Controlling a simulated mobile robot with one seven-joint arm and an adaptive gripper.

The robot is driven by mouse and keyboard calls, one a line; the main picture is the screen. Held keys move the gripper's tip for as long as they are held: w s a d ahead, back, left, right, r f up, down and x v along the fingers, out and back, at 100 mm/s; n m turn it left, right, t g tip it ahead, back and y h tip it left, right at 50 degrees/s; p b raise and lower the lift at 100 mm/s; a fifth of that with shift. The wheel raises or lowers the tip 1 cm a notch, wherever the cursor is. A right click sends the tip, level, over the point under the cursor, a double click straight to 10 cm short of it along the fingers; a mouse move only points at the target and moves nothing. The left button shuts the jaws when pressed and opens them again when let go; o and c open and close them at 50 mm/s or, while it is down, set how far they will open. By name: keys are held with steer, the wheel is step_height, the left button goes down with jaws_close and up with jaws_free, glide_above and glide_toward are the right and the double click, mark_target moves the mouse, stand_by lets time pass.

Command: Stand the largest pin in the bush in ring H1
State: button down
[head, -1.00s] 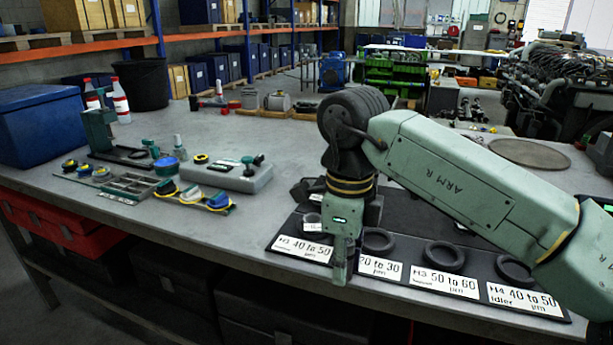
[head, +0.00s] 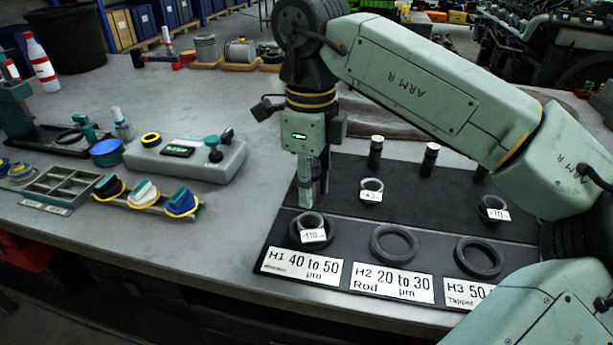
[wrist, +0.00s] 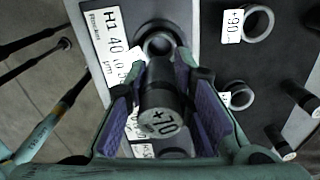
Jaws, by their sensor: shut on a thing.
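My gripper (head: 308,188) points down above the back of ring H1 (head: 294,236). In the wrist view my gripper (wrist: 160,98) is shut on a dark cylindrical pin (wrist: 157,98); its pale end mark looks like +70 or +10. A grey bush (head: 309,219) with a white tag sits in ring H1. The height of the pin over the bush is hard to tell. Other black pins (head: 375,153) (head: 429,160) stand on the mat.
Ring H2 (head: 393,261) and ring H3 (head: 479,273) lie to the right, both empty. Tagged bushes (head: 372,186) (head: 488,204) stand behind them on the black mat (head: 430,203). A grey case (head: 185,160) with tools lies left; bare bench lies between it and the mat.

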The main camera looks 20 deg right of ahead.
mark_target(310, 221)
steer(key=shift+f+b, duration=2.1)
steer(key=shift+f, duration=0.8)
steer(key=shift+s+a+f+b, duration=0.1)
steer(key=shift+s+f+b, duration=0.1)
steer(key=shift+f+b, duration=0.25)
steer(key=shift+s+f+b, duration=0.2)
steer(key=shift+f+b, duration=0.15)
steer(key=shift+f, duration=0.1)
steer(key=shift+f+b, duration=0.25)
steer(key=shift+b, duration=0.1)
steer(key=c, duration=1.6)
jaws_free()
steer(key=shift+a, duration=0.1)
steer(key=shift+c, duration=0.2)
steer(key=shift+o, duration=1.4)
steer(key=shift+w+f, duration=0.35)
steer(key=shift+o, duration=0.3)
steer(key=shift+r, duration=0.3)
